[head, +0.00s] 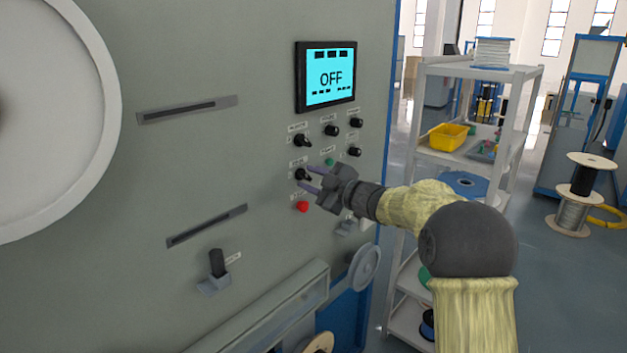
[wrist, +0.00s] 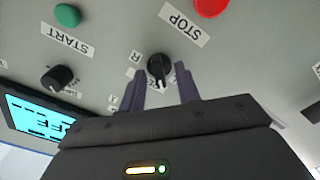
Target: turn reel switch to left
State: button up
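The switch at my gripper is a black rotary knob (head: 301,174) on the grey machine panel, above the red button in the head view. Its label there is too small to read. In the wrist view the knob (wrist: 160,70) shows between my fingertips, with a label bearing an "R" on its left and another mark partly hidden on its right. My gripper (head: 310,179) has two purple fingers, open and pointing at the panel. In the wrist view the fingers (wrist: 162,78) stand apart on either side of the knob. I cannot tell whether either finger touches it.
A red STOP button (head: 302,206) and a green START button (head: 329,162) are close by. Other black knobs (head: 302,140) surround the switch. A screen (head: 331,77) above reads OFF. A lever (head: 217,263) sits lower left. A shelf (head: 480,70) stands right.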

jog(key=b+v, duration=0.3)
jog(key=v, duration=1.4)
jog(key=shift+d, duration=0.2)
jog(key=s+d+f+m+h+p, duration=0.55)
jog(key=d+f+m+h, duration=0.35)
jog(key=m+h, duration=0.45)
jog(key=s+a+f+m+g+p, duration=0.1)
jog(key=s+f+m+g, duration=0.2)
jog(key=s, duration=0.7)
jog(key=s+a+f+m+g+p, duration=0.1)
jog(key=s+f+m+g, duration=0.2)
jog(key=s, duration=0.8)
notch_tip(320, 180, down, 4)
jog(key=shift+a+r+g+h+p, duration=0.2)
jog(key=shift+g+h+p, duration=0.2)
jog(key=shift+g, duration=0.8)
